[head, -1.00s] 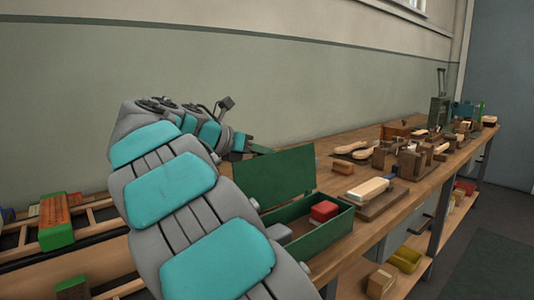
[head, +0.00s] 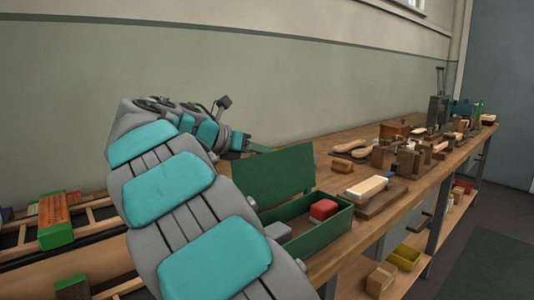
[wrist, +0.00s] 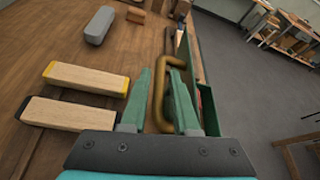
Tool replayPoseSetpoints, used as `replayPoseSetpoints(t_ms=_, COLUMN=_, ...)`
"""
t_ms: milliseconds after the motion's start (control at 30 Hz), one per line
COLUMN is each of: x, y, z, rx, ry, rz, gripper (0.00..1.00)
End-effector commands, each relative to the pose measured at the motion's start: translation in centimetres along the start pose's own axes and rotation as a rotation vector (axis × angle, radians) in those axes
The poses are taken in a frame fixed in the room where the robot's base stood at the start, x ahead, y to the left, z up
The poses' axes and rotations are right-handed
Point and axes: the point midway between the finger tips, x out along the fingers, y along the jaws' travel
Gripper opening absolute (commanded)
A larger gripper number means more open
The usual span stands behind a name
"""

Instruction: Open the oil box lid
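The green oil box (head: 325,232) stands at the near end of the bench. Its green lid (head: 275,177) stands raised along the box's back side, so the inside shows. A red block (head: 323,209) and a grey block (head: 279,232) lie inside. My gripper (head: 257,148) is behind the lid's upper left edge, partly hidden in the head view. In the wrist view its two green fingers (wrist: 162,98) are apart, with a brass-coloured loop handle (wrist: 158,75) showing between them. I cannot tell whether they touch it. A thin green panel edge (wrist: 195,75) runs beside the right finger.
The wooden bench (head: 322,265) runs away to the right. A pale block on a brown board (head: 375,205) sits right of the box. Wooden blocks (wrist: 85,77) and a grey block (wrist: 100,25) lie left of my gripper. A lower shelf holds a yellow bin (head: 404,258).

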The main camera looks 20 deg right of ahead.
Motion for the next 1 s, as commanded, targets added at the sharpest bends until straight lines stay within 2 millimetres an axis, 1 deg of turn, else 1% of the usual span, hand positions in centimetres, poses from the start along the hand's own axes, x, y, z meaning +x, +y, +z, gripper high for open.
replayPoseSetpoints(t_ms=167, x=-1.6, y=0.1, z=0.1, rx=0.0, ry=-0.004, rz=0.005, gripper=0.28)
replayPoseSetpoints(t_ms=400, x=-5.3, y=0.2, z=0.0, rx=0.0, ry=-0.001, rz=0.005, gripper=0.28)
replayPoseSetpoints(t_ms=533, x=-7.1, y=0.1, z=0.0, rx=0.001, ry=-0.001, rz=0.004, gripper=0.28)
replayPoseSetpoints(t_ms=667, x=-7.7, y=0.1, z=0.0, rx=0.0, ry=-0.001, rz=0.003, gripper=0.28)
replayPoseSetpoints(t_ms=1000, x=-7.7, y=0.0, z=-0.1, rx=0.0, ry=0.0, rz=0.001, gripper=0.28)
